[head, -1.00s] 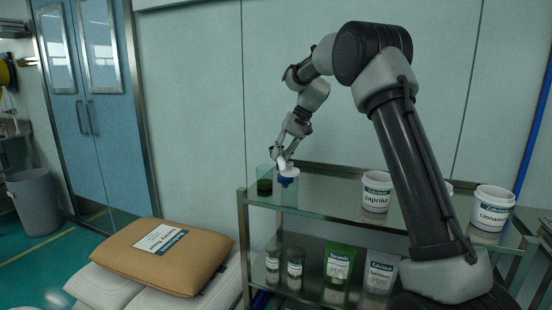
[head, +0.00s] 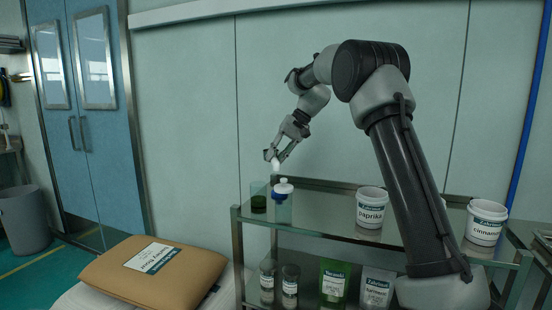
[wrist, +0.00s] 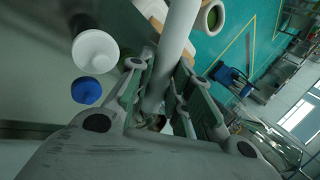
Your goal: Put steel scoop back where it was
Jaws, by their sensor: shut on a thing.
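My gripper (head: 277,158) is raised above the left end of the shelf's top tier. It is shut on a smooth pale cylinder (wrist: 174,45), whose whitish end (head: 275,166) shows just below the fingers in the head view. In the wrist view it runs from between the fingers to the upper edge, where it is cut off. I cannot tell whether this is the steel scoop; no scoop bowl shows. The held thing appears clear of the shelf top.
The glass-topped shelf (head: 325,232) holds a blue item with a white top (head: 283,190), a dark green jar (head: 259,203), a paprika tub (head: 371,208) and a cinnamon tub (head: 485,222). Jars and pouches stand below. A brown sack (head: 195,277) lies left.

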